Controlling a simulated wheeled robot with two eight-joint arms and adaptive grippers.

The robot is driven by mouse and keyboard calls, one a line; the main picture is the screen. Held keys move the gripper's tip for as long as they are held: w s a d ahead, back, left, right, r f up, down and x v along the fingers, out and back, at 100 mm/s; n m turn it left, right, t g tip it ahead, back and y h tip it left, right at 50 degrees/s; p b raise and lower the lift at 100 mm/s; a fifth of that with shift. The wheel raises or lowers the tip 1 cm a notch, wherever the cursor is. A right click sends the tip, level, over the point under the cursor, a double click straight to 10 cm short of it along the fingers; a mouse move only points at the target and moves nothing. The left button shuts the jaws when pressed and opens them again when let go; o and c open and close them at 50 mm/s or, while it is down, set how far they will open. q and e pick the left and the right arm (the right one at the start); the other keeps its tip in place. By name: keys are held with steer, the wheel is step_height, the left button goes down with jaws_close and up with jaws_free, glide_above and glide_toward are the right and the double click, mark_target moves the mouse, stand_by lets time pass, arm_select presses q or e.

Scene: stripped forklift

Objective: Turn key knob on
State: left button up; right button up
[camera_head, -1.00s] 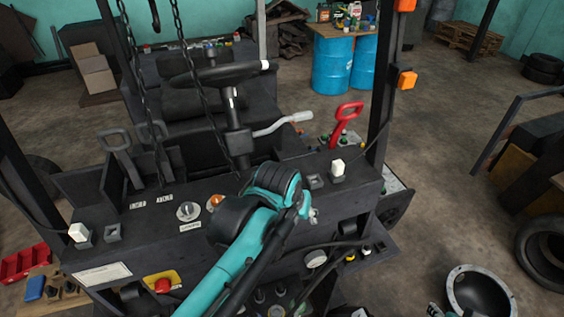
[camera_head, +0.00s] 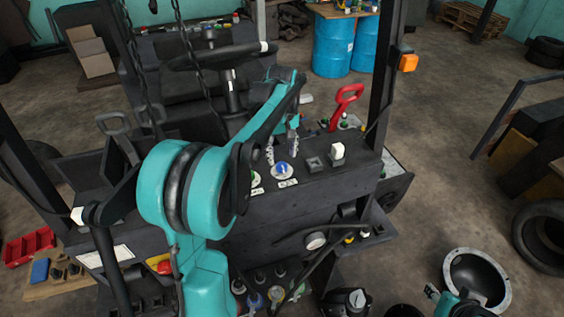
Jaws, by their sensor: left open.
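A blue key knob (camera_head: 283,170) sits on a round pale plate on the dark console, with a small white label in front of it. My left gripper (camera_head: 282,155) points down at the knob from above, its fingers apart on either side just over it. Nothing shows between the fingers, and I cannot tell whether they touch the knob. A green button (camera_head: 255,179) on a pale plate is just left of the knob, partly hidden by my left arm. Part of my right gripper (camera_head: 436,293) shows at the bottom right edge; its fingers are unclear.
A steering wheel (camera_head: 222,55) and hanging chains stand behind the console. A white-topped switch (camera_head: 337,152) and a red lever (camera_head: 345,105) are right of the knob. A mast post (camera_head: 382,70) rises at the right.

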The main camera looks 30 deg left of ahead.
mark_target(282, 165)
arm_select(q)
step_height(282, 165, down, 4)
steer(key=shift+w+r, duration=0.1)
steer(key=shift+f, duration=0.3)
steer(key=c, duration=1.2)
steer(key=shift+o, duration=0.2)
